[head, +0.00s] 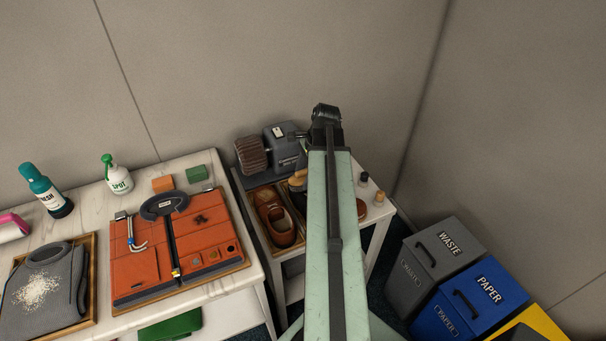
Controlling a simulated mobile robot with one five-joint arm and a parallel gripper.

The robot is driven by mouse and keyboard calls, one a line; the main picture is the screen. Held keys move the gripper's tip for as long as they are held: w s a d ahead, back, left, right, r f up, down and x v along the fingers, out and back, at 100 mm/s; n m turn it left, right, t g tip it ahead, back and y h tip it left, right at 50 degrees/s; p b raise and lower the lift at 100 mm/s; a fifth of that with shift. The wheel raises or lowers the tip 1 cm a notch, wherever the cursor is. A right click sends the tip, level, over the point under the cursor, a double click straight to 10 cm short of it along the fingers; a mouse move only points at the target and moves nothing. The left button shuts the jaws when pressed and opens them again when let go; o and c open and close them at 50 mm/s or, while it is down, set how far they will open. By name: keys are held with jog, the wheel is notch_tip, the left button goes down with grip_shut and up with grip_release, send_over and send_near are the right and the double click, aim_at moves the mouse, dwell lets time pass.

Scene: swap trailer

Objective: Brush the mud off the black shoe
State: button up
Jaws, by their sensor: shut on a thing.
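My arm rises through the middle of the head view and covers part of the small shoe-care table. My gripper cannot be made out; the arm hides whatever lies behind it. No black shoe shows clearly. A brown shoe (276,218) lies in a wooden tray (287,252) on the small table, left of my arm. A tan, dark-edged thing (297,183), possibly a brush, shows partly at the arm's left edge. I cannot tell whether it is held.
A grey machine with a brown roller (251,155) stands at the table's back. Small bottles (379,197) stand right of my arm. Left is a white table with an orange panel (200,238) and a grey garment (45,283). Waste (436,255) and paper (475,295) bins stand right.

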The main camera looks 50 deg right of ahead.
jog(key=shift+w+r+p, duration=0.2)
jog(key=shift+r+p, duration=1)
jog(key=shift+r, duration=0.2)
jog(key=shift+w+r+p, duration=0.15)
jog(key=shift+r+p, duration=1)
jog(key=shift+r, duration=0.2)
notch_tip(320, 180, up, 3)
jog(key=p, duration=0.3)
jog(key=shift+w+d+r, duration=0.1)
jog(key=shift+w, duration=0.05)
